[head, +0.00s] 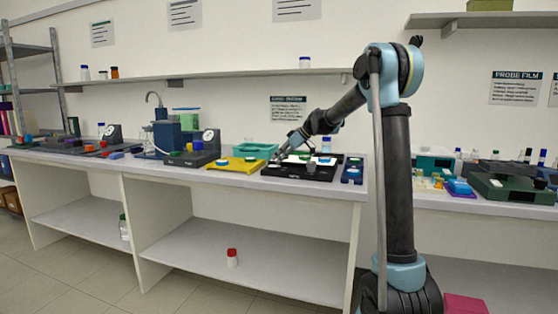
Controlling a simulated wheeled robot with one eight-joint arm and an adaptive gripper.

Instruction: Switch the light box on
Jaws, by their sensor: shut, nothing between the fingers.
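What looks like the light box (332,175) is a low black unit near the bench's front edge in the head view. A pale, bright panel shows on its top; I cannot tell whether it is lit. A grey cup-like piece and small light discs sit on or beside it. Its switch is too small to make out. My gripper (290,148) is shut and empty, pointing down and left just above the back left part of the black unit. I cannot tell whether the fingertips touch it. My arm reaches in from the right and hides part of the wall behind.
A yellow tray (221,165) and a teal tray (256,150) lie left of the black unit. A blue holder (352,173) stands close on its right. A red-capped jar (232,258) stands on the lower shelf.

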